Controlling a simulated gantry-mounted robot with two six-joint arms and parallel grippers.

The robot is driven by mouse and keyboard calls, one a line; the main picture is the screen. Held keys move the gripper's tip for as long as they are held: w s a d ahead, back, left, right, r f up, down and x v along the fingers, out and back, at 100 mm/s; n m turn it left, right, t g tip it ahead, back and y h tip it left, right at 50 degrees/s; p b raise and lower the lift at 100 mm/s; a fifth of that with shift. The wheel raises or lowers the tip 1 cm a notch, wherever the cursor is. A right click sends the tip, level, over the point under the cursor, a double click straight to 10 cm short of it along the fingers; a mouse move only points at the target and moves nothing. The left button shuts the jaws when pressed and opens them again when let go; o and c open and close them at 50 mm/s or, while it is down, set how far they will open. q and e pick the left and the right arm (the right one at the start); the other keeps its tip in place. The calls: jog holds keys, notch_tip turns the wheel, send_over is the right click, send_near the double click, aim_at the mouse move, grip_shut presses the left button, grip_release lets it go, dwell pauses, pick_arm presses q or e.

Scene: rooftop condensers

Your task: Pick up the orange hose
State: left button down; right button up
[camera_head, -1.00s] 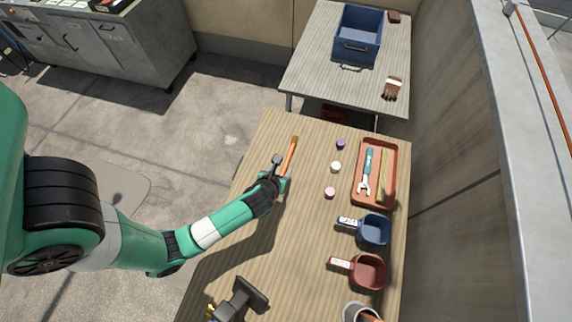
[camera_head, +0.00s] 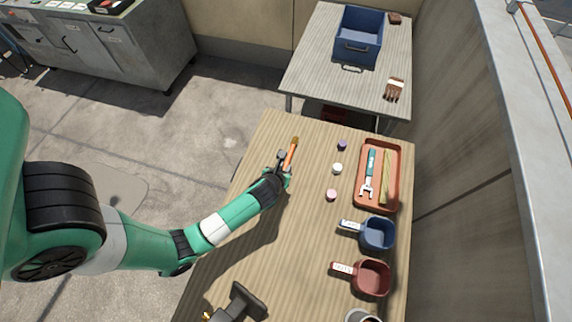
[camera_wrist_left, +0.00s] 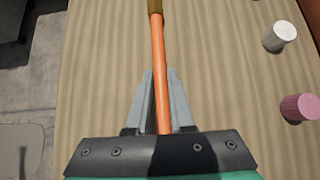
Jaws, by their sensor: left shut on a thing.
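The orange hose (camera_head: 291,154) is a short, straight orange piece with a brownish end, near the far left part of the wooden table (camera_head: 290,235). In the left wrist view the hose (camera_wrist_left: 159,70) runs up from between the fingers, its brown end at the top edge. My left gripper (camera_head: 285,165) is shut on the hose; its grey fingers (camera_wrist_left: 160,95) lie on both sides of it in the left wrist view. Whether the hose touches the table is hard to tell. My right gripper is not clearly in view.
Right of the hose stand a purple cap (camera_head: 342,145), a white cap (camera_head: 337,168) and a pink cap (camera_head: 331,195). An orange tray (camera_head: 359,190) holds a wrench (camera_head: 368,175). A blue pan (camera_head: 377,233) and a red pan (camera_head: 372,277) stand nearer. A blue bin (camera_head: 359,45) is on the far table.

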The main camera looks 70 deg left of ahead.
pick_arm(q)
jog(key=shift+r, duration=0.15)
jog(key=shift+r+p, duration=0.25)
jog(key=shift+p, duration=0.05)
jog(key=r+p, duration=0.3)
jog(key=r, duration=0.1)
jog(key=shift+s+d, duration=0.25)
jog(key=shift+s, duration=0.05)
jog(key=s+d+r+p, duration=0.5)
jog(key=s+d+r, duration=0.2)
jog(key=s, duration=0.4)
jog(key=shift+d+r, duration=0.2)
jog(key=shift+r, duration=0.45)
